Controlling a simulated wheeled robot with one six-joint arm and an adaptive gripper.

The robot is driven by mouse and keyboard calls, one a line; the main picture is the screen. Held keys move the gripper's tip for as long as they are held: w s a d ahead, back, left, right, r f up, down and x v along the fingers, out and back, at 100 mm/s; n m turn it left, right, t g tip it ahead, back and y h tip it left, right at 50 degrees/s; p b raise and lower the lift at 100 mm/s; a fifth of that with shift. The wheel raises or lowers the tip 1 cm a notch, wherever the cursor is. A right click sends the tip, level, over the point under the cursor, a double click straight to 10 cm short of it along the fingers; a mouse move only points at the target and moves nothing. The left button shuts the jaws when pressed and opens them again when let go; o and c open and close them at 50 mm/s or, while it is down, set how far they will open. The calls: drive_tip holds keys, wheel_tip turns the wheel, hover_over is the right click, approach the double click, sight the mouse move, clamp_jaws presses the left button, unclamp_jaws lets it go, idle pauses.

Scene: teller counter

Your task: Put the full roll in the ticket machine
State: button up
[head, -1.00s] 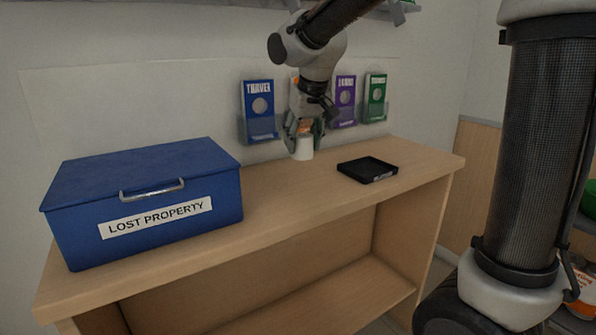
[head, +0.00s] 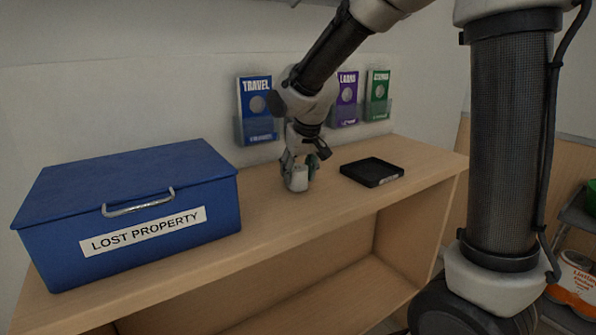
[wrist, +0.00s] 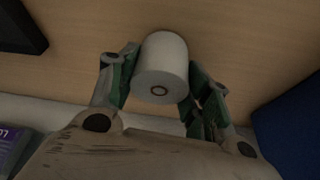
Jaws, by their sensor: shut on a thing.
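A plain white paper roll (head: 297,182) is in my gripper (head: 301,164), over the counter between the blue box and the black tray. In the wrist view the roll (wrist: 162,62) sits between the two green-padded fingers of my gripper (wrist: 163,80), with its round end and small dark core hole facing the camera. The fingers are shut on its sides. I cannot tell whether its bottom touches the counter. No ticket machine shows in either view.
A blue LOST PROPERTY box (head: 140,215) stands left on the wooden counter (head: 265,235). A shallow black tray (head: 372,171) lies to the right. Leaflet holders, including the blue TRAVEL one (head: 257,110), line the wall behind. Bare counter lies in front of the roll.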

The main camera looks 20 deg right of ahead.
drive_tip(key=shift+f, duration=0.1)
drive_tip(key=o, duration=1)
drive_tip(key=shift+o, duration=0.2)
